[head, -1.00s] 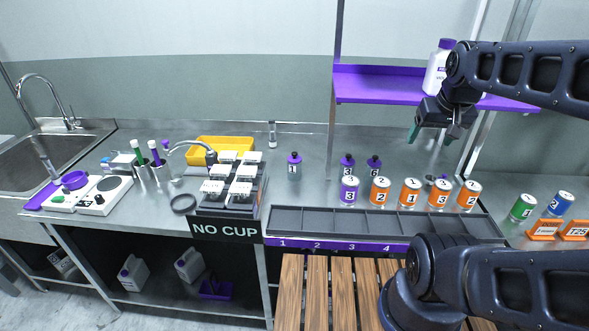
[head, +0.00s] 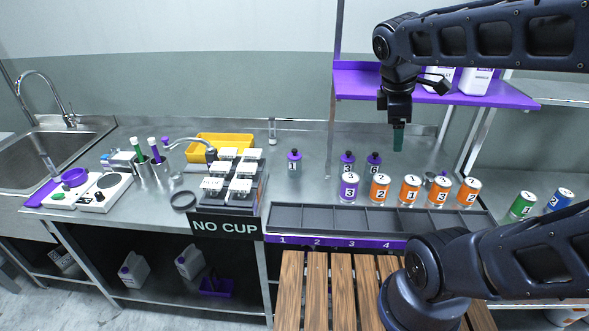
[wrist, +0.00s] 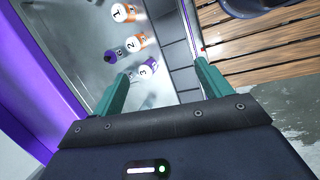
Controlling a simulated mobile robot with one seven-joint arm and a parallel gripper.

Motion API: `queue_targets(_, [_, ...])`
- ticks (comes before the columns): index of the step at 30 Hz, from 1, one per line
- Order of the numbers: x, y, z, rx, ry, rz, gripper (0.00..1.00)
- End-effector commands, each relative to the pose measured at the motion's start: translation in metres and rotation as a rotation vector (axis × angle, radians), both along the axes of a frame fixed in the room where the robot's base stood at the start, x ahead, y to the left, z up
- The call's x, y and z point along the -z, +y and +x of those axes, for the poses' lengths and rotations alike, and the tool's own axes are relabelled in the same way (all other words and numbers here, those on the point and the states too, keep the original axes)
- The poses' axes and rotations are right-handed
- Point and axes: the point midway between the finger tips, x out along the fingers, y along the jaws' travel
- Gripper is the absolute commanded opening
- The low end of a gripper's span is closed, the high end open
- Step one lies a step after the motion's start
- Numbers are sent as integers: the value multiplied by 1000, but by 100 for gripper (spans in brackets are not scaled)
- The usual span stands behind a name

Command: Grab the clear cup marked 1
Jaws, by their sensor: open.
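I cannot make out a clear cup marked 1 in either view. An orange-banded can marked 1 (head: 410,190) stands in the row of cans behind the grey slotted tray. A small dark bottle marked 1 (head: 294,160) stands apart at the middle of the counter. My gripper (head: 398,140) points down above the back of the counter, behind and above the cans. In the wrist view my gripper (wrist: 160,85) has its green fingers wide apart with nothing between them held. Cans show beyond the fingers, among them a purple-banded can marked 3 (wrist: 148,68).
The grey slotted tray (head: 480,228) lines the counter's front edge. A dark rack (head: 212,208) with several white-topped pieces stands left, above a NO CUP display (head: 225,228). A purple shelf (head: 355,84) with white bottles hangs behind my arm. Bare counter lies around the bottle marked 1.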

Motion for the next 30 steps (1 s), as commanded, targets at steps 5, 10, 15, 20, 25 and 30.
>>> queue_targets(5, [-7,43,4,-489,144,-207,77])
queue_targets(10, [-5,83,26,-826,236,-338,77])
queue_targets(15, [7,120,57,-1011,270,-400,77])
queue_targets(20, [27,152,92,-1104,267,-417,77])
queue_targets(25, [54,181,129,-1139,245,-408,77])
queue_targets(30, [87,207,165,-1146,215,-385,77])
